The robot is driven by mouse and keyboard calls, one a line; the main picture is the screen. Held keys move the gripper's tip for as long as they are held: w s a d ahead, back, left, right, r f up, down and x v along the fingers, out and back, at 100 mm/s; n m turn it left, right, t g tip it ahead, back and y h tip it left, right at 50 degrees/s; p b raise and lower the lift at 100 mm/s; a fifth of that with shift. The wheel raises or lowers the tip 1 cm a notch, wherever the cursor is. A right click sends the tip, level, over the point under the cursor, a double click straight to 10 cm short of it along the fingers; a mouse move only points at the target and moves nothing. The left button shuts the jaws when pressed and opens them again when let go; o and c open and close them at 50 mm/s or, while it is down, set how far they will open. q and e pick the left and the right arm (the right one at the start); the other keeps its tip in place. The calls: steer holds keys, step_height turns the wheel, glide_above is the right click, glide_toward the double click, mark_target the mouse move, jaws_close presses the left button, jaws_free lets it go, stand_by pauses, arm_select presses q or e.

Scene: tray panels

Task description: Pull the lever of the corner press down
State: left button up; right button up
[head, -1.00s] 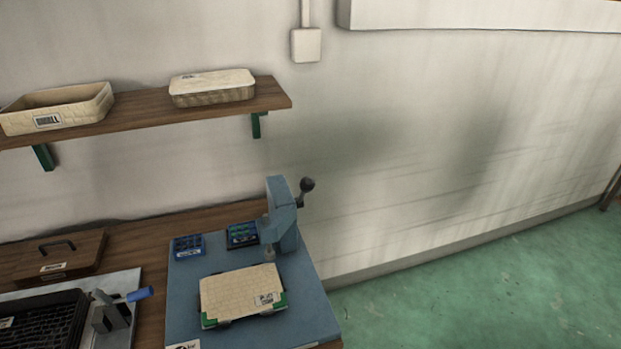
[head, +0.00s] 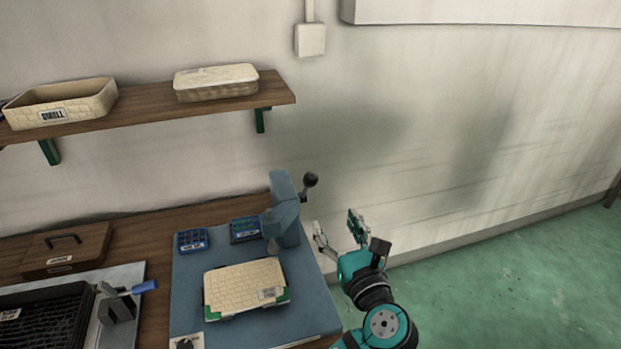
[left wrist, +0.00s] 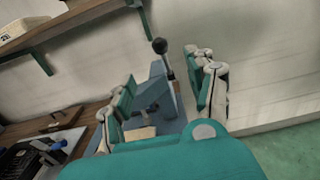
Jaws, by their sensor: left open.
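The corner press (head: 285,208) is a blue-grey column on a blue base plate (head: 190,290) at the bench's right end. Its lever (head: 307,188) has a dark ball knob and points up to the right. A cream woven panel (head: 243,284) lies in green corner holders under the press. My left gripper (head: 338,228) is open and empty, to the right of the press and below the knob, apart from it. In the left wrist view the lever (left wrist: 165,56) shows between the open fingers (left wrist: 165,95), farther off. My right gripper is not in view.
A wooden shelf (head: 150,118) with two cream trays hangs above the bench. Small blue bins (head: 191,240) stand behind the panel. At the left are a blue-handled clamp (head: 120,302), a black tray (head: 40,325) and a wooden box (head: 65,250). Free floor lies right of the bench.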

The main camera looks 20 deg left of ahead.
mark_target(313, 184)
arm_select(q)
steer(key=p+x, duration=0.2)
steer(key=x, duration=1.5)
steer(key=shift+a+p, duration=0.15)
steer(key=shift+p, duration=0.2)
steer(key=shift+f, duration=0.1)
jaws_close()
